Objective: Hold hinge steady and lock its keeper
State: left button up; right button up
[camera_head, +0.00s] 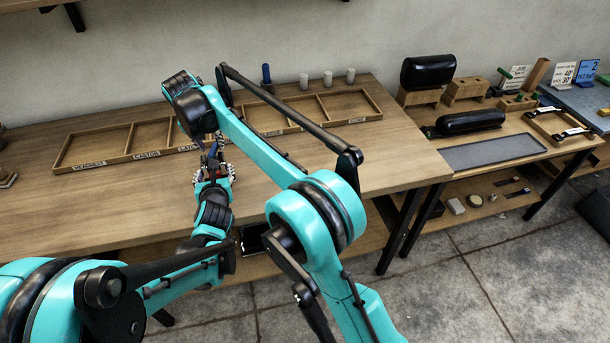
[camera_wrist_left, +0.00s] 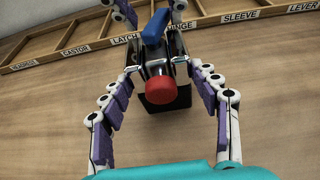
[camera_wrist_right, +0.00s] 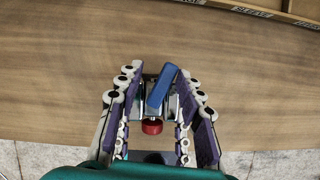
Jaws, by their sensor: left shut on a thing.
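The hinge (camera_wrist_left: 158,68) is a small metal piece with a blue lever (camera_wrist_left: 155,27) and a red knob (camera_wrist_left: 160,87), above the wooden bench top. My left gripper (camera_wrist_left: 160,75) has its purple-padded fingers on both sides of it and is shut on its body, knob facing the wrist. My right gripper (camera_wrist_right: 158,75) is over the hinge, fingers apart on either side of the blue lever (camera_wrist_right: 161,86), with visible gaps. In the head view the right gripper (camera_head: 211,143) and left gripper (camera_head: 213,170) meet above the bench, and my arms hide much of the hinge. The keeper's lock state is unclear.
A labelled wooden tray (camera_head: 92,148) with several compartments lies along the back of the bench (camera_head: 110,205). Three pale cups (camera_head: 327,78) and a blue-handled item (camera_head: 266,74) stand behind it. A second table (camera_head: 535,146) at right holds black cushions and a grey mat (camera_head: 490,152).

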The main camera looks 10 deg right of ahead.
jog(key=shift+n, duration=0.7)
jog(key=v, duration=1.2)
jog(key=s+d+f+m+t, duration=0.1)
jog(key=s+d+f+m, duration=0.1)
jog(key=s+d+m, duration=0.8)
jog(key=s+d+f+m, duration=0.3)
jog(key=s+d+m, duration=0.7)
jog(key=d+m, duration=0.2)
jog(key=shift+d+m+t+y, duration=0.2)
jog(key=shift+m+t+y, duration=0.2)
jog(key=shift+m, duration=0.8)
jog(key=shift+s, duration=0.1)
